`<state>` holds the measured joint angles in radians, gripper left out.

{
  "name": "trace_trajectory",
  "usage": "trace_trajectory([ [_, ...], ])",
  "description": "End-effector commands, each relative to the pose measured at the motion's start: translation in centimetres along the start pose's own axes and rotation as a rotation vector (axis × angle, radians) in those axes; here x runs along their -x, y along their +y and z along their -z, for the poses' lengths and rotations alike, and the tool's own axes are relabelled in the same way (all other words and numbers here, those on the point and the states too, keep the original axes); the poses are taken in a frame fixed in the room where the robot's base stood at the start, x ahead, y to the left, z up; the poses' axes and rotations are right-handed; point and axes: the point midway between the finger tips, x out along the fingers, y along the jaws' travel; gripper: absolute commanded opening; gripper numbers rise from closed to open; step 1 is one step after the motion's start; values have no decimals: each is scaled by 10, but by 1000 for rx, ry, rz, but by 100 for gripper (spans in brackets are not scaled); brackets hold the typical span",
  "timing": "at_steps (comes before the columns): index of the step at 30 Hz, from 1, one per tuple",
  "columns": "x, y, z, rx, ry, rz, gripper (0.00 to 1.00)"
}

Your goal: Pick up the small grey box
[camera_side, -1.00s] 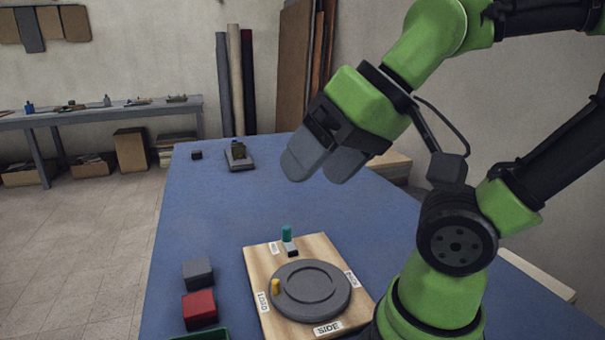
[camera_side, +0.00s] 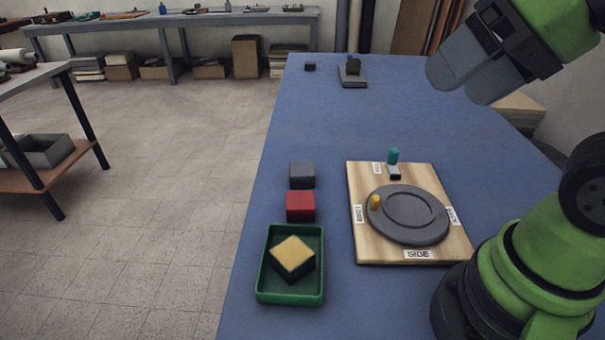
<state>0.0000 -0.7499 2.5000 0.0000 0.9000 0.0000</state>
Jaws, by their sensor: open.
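A small grey box (camera_side: 302,175) sits on the blue table cover, left of the wooden board, just behind a red box (camera_side: 300,206). My gripper (camera_side: 459,88) is open and empty at the upper right of the view. It is raised above the table, well away from the grey box. A much smaller dark block (camera_side: 310,66) lies at the far left end of the table.
A green tray (camera_side: 262,275) holding a yellow-topped block (camera_side: 293,257) stands in front of the red box. A wooden board (camera_side: 360,250) carries a round grey plate (camera_side: 408,228), a yellow peg and a teal piece. The middle of the table is clear.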

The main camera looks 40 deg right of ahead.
Motion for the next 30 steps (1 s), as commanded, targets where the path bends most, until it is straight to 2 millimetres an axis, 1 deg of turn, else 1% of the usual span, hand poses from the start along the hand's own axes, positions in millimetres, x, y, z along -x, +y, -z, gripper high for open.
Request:
trace_trajectory([
  [7,0,0,0,0,0,0,70],
  [8,0,0,0,0,0,0,72],
  [9,0,0,0,0,0,0,81],
  [10,0,0,0,0,0,0,88],
  [11,0,0,0,0,0,0,89],
  [17,0,0,0,0,0,0,89],
  [20,0,-1,3,-3,-5,-3,89],
  [23,-4,-5,16,-17,-29,-20,89],
  [26,-12,-11,40,-41,-69,-52,89],
  [29,-29,-16,69,-73,-118,-92,89],
  [30,-38,-18,80,-87,-138,-109,89],
])
